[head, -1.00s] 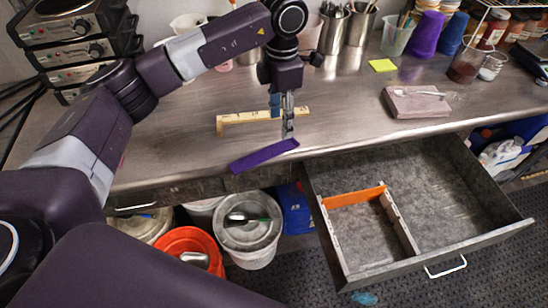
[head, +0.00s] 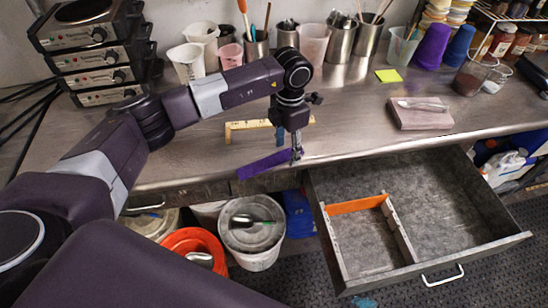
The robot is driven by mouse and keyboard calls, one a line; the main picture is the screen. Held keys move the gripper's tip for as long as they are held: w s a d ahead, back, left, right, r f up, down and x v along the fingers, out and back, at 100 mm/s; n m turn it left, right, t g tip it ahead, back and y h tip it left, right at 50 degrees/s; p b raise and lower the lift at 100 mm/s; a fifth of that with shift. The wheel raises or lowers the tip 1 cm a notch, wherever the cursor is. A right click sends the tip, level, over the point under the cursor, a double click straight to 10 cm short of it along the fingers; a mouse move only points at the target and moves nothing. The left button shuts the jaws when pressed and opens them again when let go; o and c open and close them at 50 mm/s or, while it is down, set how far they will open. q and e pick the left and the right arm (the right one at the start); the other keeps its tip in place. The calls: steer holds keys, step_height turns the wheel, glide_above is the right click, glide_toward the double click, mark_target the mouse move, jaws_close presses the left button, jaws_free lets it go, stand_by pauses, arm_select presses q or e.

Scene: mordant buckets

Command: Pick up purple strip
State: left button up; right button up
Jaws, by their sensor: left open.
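The purple strip (head: 262,165) lies slanted at the front edge of the steel counter, its left end nearest the edge and seeming to jut past it. My left gripper (head: 291,150) points down at the strip's right end, with its jaws open. One finger shows beside or over that end; whether the fingers straddle or touch the strip cannot be told. My right gripper is out of view.
A wooden ruler-like angle piece (head: 245,126) lies behind the gripper. The open drawer (head: 440,215) stands out below, to the right, with an orange divider (head: 356,205). Buckets (head: 250,228) stand below the edge. A pink block (head: 421,116) lies right.

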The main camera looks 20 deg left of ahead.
arm_select(q)
steer(key=c, duration=0.9)
steer(key=shift+r, duration=0.15)
steer(key=shift+c, duration=0.2)
steer(key=shift+r, duration=0.6)
step_height(320, 180, up, 17)
steer(key=b, duration=0.4)
steer(key=shift+r, duration=0.15)
jaws_close()
steer(key=shift+r, duration=0.65)
steer(key=shift+c, duration=1.7)
jaws_free()
steer(key=o, duration=2.1)
